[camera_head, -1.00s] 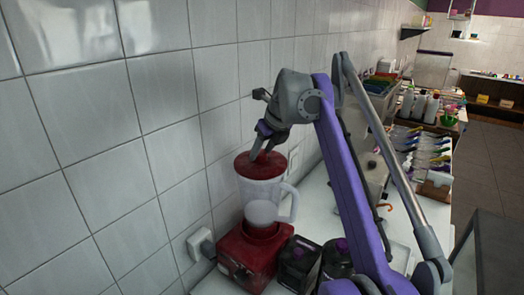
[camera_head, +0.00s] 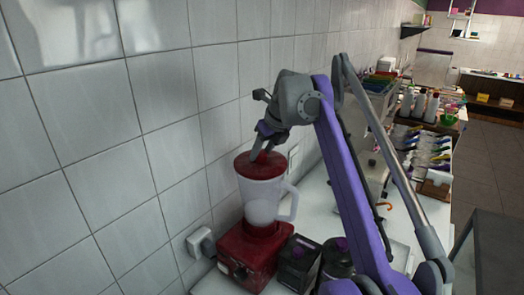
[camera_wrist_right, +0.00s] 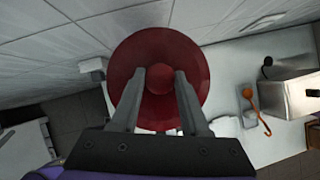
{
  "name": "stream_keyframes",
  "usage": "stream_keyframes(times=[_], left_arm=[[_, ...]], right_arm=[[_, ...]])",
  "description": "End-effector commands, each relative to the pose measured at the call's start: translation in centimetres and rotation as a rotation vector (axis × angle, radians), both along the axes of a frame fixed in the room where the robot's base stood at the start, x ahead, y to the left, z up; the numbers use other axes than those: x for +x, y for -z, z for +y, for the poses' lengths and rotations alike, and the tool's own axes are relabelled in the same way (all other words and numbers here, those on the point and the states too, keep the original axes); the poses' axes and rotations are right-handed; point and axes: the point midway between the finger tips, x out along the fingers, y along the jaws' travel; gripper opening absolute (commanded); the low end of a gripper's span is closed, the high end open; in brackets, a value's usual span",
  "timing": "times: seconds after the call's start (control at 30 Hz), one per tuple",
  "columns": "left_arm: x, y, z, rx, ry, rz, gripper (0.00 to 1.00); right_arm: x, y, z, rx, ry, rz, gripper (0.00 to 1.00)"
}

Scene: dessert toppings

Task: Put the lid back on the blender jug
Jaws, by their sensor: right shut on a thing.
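The blender jug (camera_head: 262,199) is clear with pale contents and a handle on its right, standing upright on the red blender base (camera_head: 254,252). The red round lid (camera_head: 259,171) is at the jug's top, level as far as I can see; whether it is fully seated I cannot tell. My right gripper (camera_head: 260,157) is above it, shut on the lid's knob. In the right wrist view the gripper's fingers (camera_wrist_right: 160,80) hold the knob at the middle of the lid (camera_wrist_right: 145,50). The lid hides the jug there. My left gripper is not in view.
Bottles (camera_head: 418,104) and several coloured items stand farther along the counter.

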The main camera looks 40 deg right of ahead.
Motion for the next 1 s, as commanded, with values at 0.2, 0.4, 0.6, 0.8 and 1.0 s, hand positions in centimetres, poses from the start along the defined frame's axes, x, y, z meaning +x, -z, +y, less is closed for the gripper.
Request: stream_keyframes(times=[0.2,0.4,0.6,0.8,1.0], left_arm=[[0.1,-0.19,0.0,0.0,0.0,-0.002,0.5],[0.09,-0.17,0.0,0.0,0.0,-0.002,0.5],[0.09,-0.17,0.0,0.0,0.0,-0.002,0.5],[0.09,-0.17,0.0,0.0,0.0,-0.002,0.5],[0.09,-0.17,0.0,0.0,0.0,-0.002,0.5]], right_arm=[[-0.02,-0.03,0.01,0.0,0.0,0.0,0.0],[-0.02,-0.01,0.01,0.0,0.0,0.0,0.0],[-0.02,-0.01,0.0,0.0,0.0,0.0,0.72],[-0.01,-0.02,0.0,0.0,0.0,0.0,0.8],[-0.01,0.0,0.0,0.0,0.0,0.0,1.0]])
